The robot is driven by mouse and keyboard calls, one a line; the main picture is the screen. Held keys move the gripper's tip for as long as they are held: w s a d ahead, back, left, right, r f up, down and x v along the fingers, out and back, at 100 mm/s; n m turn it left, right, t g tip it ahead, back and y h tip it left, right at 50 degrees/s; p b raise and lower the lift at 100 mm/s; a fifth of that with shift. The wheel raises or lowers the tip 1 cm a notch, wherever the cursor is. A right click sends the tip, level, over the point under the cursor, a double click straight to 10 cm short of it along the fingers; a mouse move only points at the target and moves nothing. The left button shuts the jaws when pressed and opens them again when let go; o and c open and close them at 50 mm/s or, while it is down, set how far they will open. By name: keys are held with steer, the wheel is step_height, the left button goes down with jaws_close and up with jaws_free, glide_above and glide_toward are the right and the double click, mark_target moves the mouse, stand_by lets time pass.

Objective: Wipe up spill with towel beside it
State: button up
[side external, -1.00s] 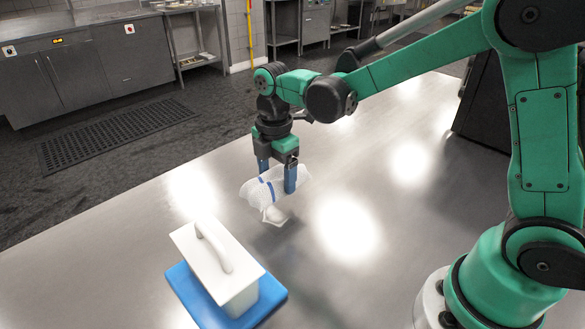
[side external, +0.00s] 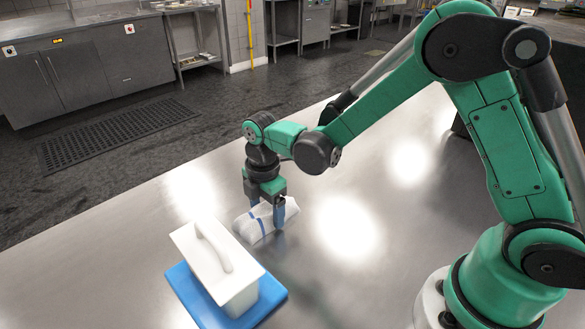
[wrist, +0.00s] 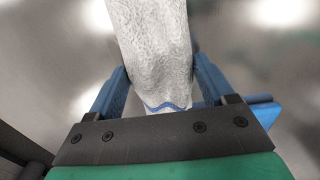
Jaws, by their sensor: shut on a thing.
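My gripper (side external: 265,212) points down and its blue fingers are shut on the towel (side external: 262,222). The towel is white with blue stripes and bunched between the fingers, low at the steel tabletop just behind the white block. In the wrist view the towel (wrist: 150,45) fills the space between the two blue fingers (wrist: 158,90). I cannot make out a spill on the shiny tabletop; the bright patches look like light reflections.
A white block with a handle (side external: 215,262) stands on a blue board (side external: 190,290), close in front of my gripper. The steel table (side external: 400,250) is clear to the right. A dark box-like thing (side external: 461,124) stands at the far right.

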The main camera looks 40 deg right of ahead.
steer(key=shift+a, duration=0.5)
steer(key=shift+f, duration=0.1)
steer(key=shift+d+r, duration=0.2)
steer(key=shift+d, duration=0.35)
steer(key=shift+d+f, duration=0.15)
steer(key=shift+d, duration=1.3)
steer(key=shift+a, duration=2.1)
steer(key=shift+d, duration=0.35)
steer(key=shift+d+r, duration=0.2)
steer(key=shift+d, duration=1.5)
steer(key=shift+r, duration=3.85)
